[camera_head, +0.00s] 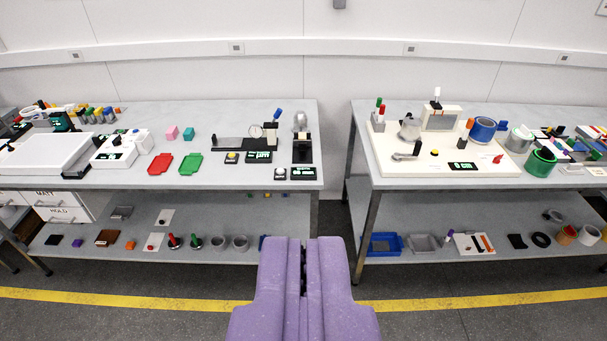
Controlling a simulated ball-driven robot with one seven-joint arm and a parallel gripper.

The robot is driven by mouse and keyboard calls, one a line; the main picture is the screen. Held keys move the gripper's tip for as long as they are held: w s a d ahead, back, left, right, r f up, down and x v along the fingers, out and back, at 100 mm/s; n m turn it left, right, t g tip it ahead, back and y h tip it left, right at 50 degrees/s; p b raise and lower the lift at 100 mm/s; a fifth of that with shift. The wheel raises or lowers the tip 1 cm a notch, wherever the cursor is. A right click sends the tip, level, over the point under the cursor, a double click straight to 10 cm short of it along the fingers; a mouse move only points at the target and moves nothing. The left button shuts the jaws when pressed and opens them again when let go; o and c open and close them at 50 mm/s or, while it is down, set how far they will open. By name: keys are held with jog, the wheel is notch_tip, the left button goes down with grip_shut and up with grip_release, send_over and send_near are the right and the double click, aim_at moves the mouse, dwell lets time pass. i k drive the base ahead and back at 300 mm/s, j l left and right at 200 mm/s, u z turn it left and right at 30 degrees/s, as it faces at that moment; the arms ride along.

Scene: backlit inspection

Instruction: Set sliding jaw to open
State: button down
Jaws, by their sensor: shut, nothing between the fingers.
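My gripper (304,250) is purple and points away from me at the bottom middle of the head view. Its fingers are together, with only a narrow dark gap and nothing held. It is in front of the gap between two tables, well short of them and touching nothing. On the left table's right part is a black rail fixture (232,144) with upright blocks, a round dial (256,131) and a blue-topped lever (277,117). It looks like the one with the sliding jaw. The jaw's position is too small to tell.
The left table (220,178) holds red (160,164) and green (190,164) trays and small displays. The right table (385,178) holds a white panel of devices and several tape rolls. Lower shelves hold small items. The floor before the tables is clear, with a yellow line (130,300).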

aim_at(302, 145)
jog(key=i, duration=3.3)
